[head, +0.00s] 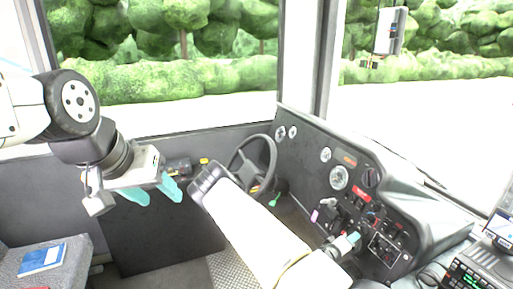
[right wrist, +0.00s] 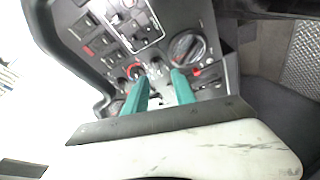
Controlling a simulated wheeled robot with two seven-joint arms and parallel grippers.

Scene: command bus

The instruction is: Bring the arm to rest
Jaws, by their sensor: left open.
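My left gripper (head: 153,192) hangs at the left of the cab, in front of the dark side panel. Its two teal fingers are apart with nothing between them. My right arm reaches up from the bottom of the head view and bends back toward the dashboard. My right gripper (right wrist: 160,76) faces the dashboard switches in the right wrist view, its teal fingers apart and nothing clearly held. In the head view, it shows small and partly covered in front of the dashboard (head: 368,155). Whether it touches a control cannot be told.
A steering wheel (head: 270,165) stands beyond my right arm's elbow. A grey seat (head: 75,262) with a blue booklet (head: 42,257) is at lower left. A radio-like device (head: 470,275) is at lower right.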

